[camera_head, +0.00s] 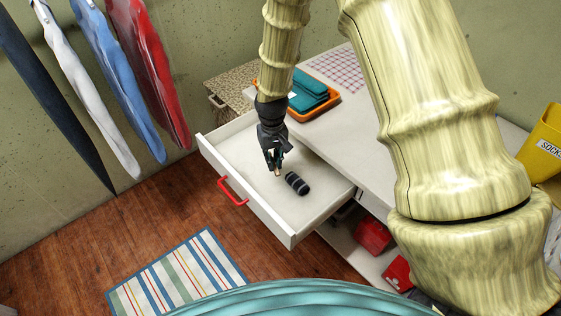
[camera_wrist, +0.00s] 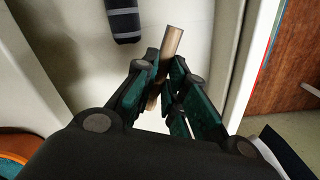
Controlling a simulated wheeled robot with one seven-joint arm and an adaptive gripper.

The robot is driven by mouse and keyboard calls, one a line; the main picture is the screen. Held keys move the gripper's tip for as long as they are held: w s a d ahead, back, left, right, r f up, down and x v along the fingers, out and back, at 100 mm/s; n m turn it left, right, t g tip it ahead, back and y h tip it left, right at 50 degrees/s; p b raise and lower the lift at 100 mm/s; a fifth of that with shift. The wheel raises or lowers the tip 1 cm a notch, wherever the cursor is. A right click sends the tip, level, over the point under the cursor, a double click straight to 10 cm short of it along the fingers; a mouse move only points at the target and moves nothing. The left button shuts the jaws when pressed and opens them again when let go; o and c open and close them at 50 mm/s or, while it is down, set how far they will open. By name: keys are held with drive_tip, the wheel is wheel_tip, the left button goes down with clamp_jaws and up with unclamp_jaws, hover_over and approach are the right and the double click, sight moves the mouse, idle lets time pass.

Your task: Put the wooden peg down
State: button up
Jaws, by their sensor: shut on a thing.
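My gripper (camera_head: 273,160) points down over the open white drawer (camera_head: 238,142). It is shut on the wooden peg (camera_wrist: 172,44), a short light-brown rod that sticks out beyond the fingertips (camera_wrist: 165,70) in the wrist view. In the head view only a small tip of the peg (camera_head: 277,173) shows below the fingers. A dark rolled item with grey bands (camera_head: 297,183) lies on the drawer floor, just right of the gripper and apart from it. I cannot tell whether the peg touches the drawer floor.
The drawer has a red handle (camera_head: 233,192) on its front. An orange tray (camera_head: 325,104) with teal cloths stands on the white top. Red boxes (camera_head: 372,237) sit on the shelf below. A yellow bin (camera_head: 545,145) is at right. Bare drawer floor surrounds the banded item.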

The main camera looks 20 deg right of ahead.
drive_tip(key=shift+s+f, duration=0.15)
drive_tip(key=shift+f, duration=0.2)
hover_over(274, 183)
wheel_tip(274, 183, down, 4)
drive_tip(key=shift+a+f+p, duration=0.1)
drive_tip(key=shift+p, duration=0.35)
drive_tip(key=shift+f, duration=0.3)
drive_tip(key=shift+f+p, duration=0.45)
drive_tip(key=shift+f, duration=1.5)
drive_tip(key=shift+f, duration=0.1)
drive_tip(key=o, duration=0.4)
drive_tip(key=shift+r+b, duration=1.2)
drive_tip(key=shift+r, duration=4.95)
